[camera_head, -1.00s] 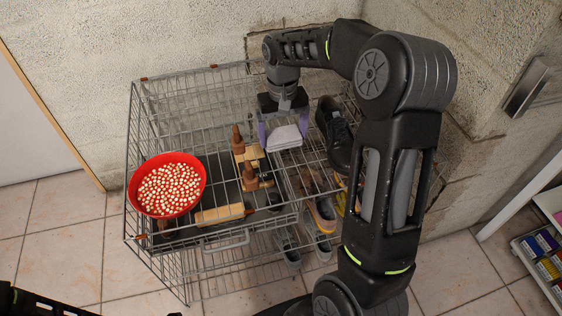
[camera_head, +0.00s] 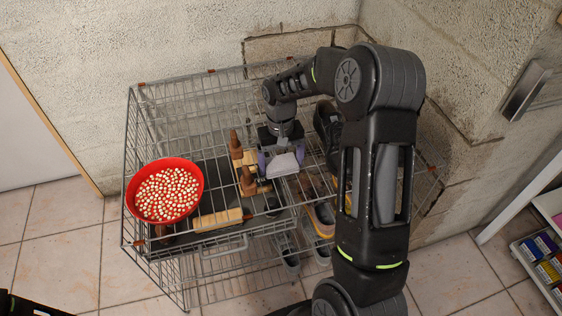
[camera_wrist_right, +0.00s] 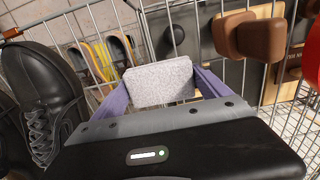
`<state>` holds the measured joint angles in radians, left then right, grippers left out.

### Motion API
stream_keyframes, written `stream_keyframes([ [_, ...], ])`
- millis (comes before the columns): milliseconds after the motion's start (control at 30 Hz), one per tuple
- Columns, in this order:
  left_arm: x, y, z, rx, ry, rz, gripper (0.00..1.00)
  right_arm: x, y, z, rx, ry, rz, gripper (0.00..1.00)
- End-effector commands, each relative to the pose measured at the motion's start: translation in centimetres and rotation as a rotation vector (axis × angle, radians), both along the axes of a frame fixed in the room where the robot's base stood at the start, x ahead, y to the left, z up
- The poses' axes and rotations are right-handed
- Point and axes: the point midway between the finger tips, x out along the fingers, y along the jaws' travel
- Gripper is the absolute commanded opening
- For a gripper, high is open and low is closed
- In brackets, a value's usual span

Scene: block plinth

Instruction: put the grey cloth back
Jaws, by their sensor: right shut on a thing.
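The grey cloth (camera_head: 283,164) is a small folded pad. My right gripper (camera_head: 281,161) is shut on it and holds it over the wire rack, beside the wooden pieces. In the right wrist view the cloth (camera_wrist_right: 159,83) sits between the two purple fingers of the gripper (camera_wrist_right: 155,88), with rack wires and shoes beyond it. I cannot tell whether the cloth touches anything below. Part of my left arm shows at the lower left corner of the head view, but its gripper is out of view.
The wire rack (camera_head: 172,90) stands against the wall. A red bowl (camera_head: 133,205) of small pale pieces sits at its left. Wooden brushes (camera_head: 218,219) lie in the middle. Black shoes (camera_head: 327,122) and sneakers (camera_head: 321,219) are at the right. A shelf with small boxes (camera_head: 545,247) stands far right.

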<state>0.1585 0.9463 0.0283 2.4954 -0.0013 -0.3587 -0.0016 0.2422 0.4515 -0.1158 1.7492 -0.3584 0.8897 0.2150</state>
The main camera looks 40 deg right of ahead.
Motion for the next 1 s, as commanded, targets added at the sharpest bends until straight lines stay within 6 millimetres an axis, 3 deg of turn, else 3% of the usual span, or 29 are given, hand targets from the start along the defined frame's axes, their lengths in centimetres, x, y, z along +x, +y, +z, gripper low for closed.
stream_keyframes([
  [367,0.0,0.0,-0.3,0.000,0.000,0.000,0.36,0.0,0.0,-0.5,-0.001,-0.002,0.000,0.49],
  [400,0.0,0.0,-0.2,0.000,0.000,0.000,0.36,0.1,0.0,-0.3,-0.001,-0.002,0.000,0.89],
  [533,0.0,0.0,-0.2,0.000,0.000,0.000,0.36,0.0,0.0,-0.3,-0.001,-0.002,0.000,1.00],
  [800,0.0,0.0,-0.1,0.000,0.000,0.000,0.36,0.0,0.0,-0.2,-0.001,-0.002,0.000,1.00],
  [1000,0.0,0.0,0.0,0.000,0.000,0.000,0.36,0.2,-0.1,1.2,-0.002,-0.005,0.000,1.00],
])
